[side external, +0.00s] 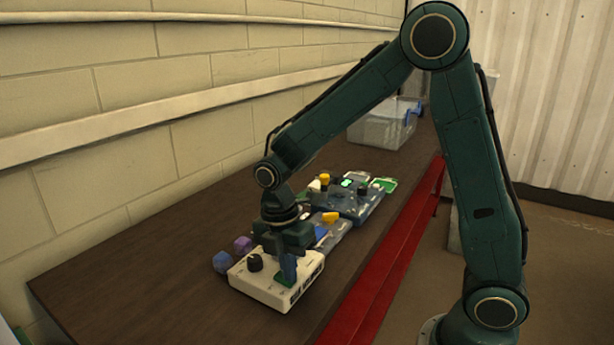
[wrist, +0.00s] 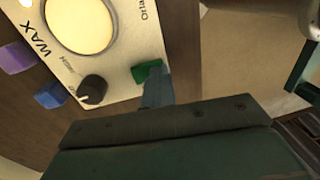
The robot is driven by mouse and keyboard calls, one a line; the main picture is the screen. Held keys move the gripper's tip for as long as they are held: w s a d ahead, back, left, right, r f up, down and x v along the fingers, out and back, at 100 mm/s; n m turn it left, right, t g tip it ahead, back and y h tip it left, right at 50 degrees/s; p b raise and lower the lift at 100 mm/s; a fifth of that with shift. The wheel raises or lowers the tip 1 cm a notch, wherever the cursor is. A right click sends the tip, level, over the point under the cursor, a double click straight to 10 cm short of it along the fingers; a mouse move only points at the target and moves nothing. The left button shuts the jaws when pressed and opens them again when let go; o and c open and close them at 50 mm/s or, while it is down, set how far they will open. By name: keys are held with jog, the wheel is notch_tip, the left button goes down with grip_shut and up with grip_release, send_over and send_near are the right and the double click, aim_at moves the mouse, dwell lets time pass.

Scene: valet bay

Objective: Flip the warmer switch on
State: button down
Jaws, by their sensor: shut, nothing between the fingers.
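The warmer is a white box (side external: 248,284) on the near part of the dark bench, with a black knob (side external: 255,262) and a green switch (side external: 283,279) on its top. In the wrist view the box top (wrist: 128,62) carries the word WAX, a round pale cream area (wrist: 80,22), the black knob (wrist: 92,88) and the green switch (wrist: 147,71). My gripper (side external: 289,272) points down over the switch end, shut and empty. In the wrist view its fingertips (wrist: 157,90) are right beside the green switch; I cannot tell whether they touch it. The switch's tilt is unclear.
A purple block (side external: 243,244) and a blue block (side external: 222,262) lie left of the warmer. Grey-blue trays (side external: 355,204) with small items are behind it. A clear bin (side external: 382,130) stands farther back. A red rail (side external: 395,262) runs along the bench edge; the bench's left part is clear.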

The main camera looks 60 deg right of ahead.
jog(key=shift+w+r, duration=0.15)
jog(key=shift+w, duration=0.6)
notch_tip(320, 180, up, 14)
jog(key=s, duration=0.1)
jog(key=shift+s, duration=0.4)
dwell(0.3)
dwell(0.3)
jog(key=s+d+m+t, duration=0.2)
jog(key=s+m+t, duration=0.1)
jog(key=s+m, duration=0.5)
jog(key=s+d+r+m+t, duration=0.1)
jog(key=s+m+t, duration=0.3)
jog(key=s+m, duration=0.4)
jog(key=shift+d+r+m, duration=0.3)
jog(key=shift+d+m, duration=0.1)
jog(key=shift+m, duration=0.6)
